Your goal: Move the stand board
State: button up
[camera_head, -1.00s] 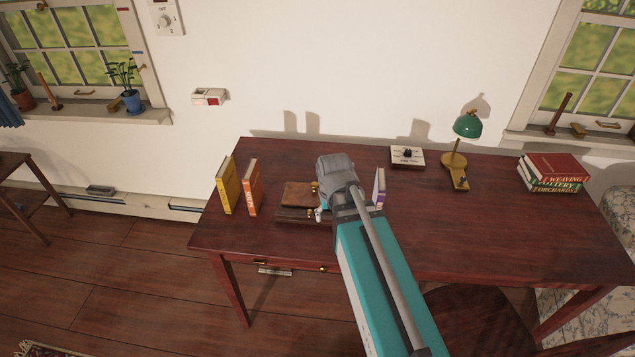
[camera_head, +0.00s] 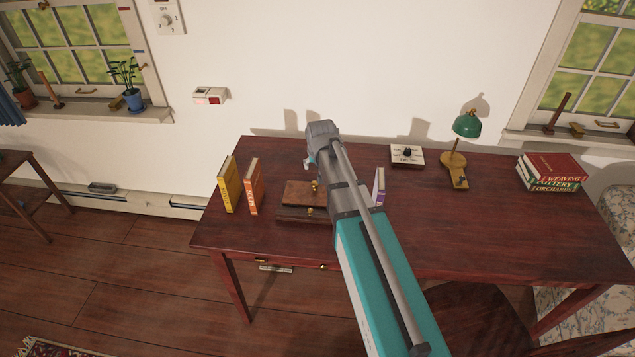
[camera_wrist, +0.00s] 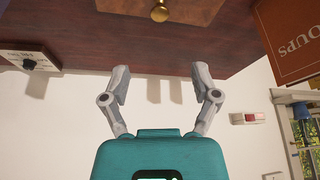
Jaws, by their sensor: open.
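A brown wooden piece like a stand with a sloping board (camera_head: 299,193) stands on the desk, right of the orange book. A brass knob sits near the board's right edge, and a second knob (camera_head: 310,211) is on the lower front ledge. Which part is the stand board I cannot tell for sure. My gripper (camera_wrist: 160,82) is open and empty in the wrist view. In the head view it is behind and above the board, near the wall side of the desk, its fingers mostly hidden. The wrist view shows a brass knob (camera_wrist: 160,12) beyond the fingers, apart from them.
The desk (camera_head: 480,230) holds a yellow book (camera_head: 228,186), an orange book (camera_head: 254,186), a purple-spined book (camera_head: 379,187), a dial box (camera_head: 407,156), a green lamp (camera_head: 467,125) and a book stack (camera_head: 553,172). The desk's right middle is clear. The wall is close behind.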

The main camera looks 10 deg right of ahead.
aim_at(315, 183)
jog(key=shift+f, duration=0.15)
jog(key=b+x, duration=1.2)
jog(key=x, duration=0.1)
jog(key=shift+f+b, duration=0.25)
jog(key=shift+b, duration=0.1)
dwell(0.4)
